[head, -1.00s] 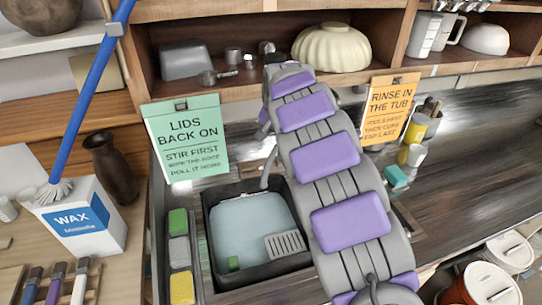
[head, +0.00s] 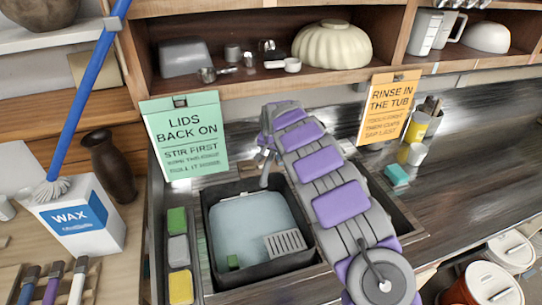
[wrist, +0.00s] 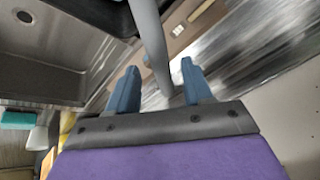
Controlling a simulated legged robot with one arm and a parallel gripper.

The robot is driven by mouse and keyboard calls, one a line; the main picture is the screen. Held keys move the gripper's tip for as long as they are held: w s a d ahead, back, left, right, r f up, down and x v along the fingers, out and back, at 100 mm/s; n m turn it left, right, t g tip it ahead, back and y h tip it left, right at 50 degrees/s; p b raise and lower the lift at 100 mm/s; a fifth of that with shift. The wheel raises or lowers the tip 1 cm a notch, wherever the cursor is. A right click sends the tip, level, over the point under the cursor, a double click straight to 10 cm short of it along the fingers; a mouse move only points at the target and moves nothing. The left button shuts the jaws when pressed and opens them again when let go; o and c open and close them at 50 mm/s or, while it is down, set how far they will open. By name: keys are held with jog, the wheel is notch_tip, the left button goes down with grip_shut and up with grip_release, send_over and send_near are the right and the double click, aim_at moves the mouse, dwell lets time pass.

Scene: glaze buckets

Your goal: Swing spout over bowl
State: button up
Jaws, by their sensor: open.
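The grey spout (head: 266,172) shows in the head view just left of my arm, its end over the back right of the dark tub. In the wrist view the grey spout pipe (wrist: 150,42) runs down between the fingers of my gripper (wrist: 160,88), which are open on either side of it. I cannot tell whether either finger touches it. A metal sink bowl with a round drain (wrist: 60,55) is at the wrist view's upper left. In the head view my arm hides most of the right-hand bowl and the fingertips are not clear.
The dark tub (head: 208,232) holds pale water and a grey rack (head: 285,243). Sponges (head: 178,250) lie in a strip at left. Green (head: 185,135) and orange (head: 388,108) signs stand behind. A shelf with dishes (head: 332,46) is above. The counter at right is mostly clear.

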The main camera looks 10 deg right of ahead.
jog(key=shift+x, duration=1.2)
jog(key=shift+c, duration=0.4)
grip_shut()
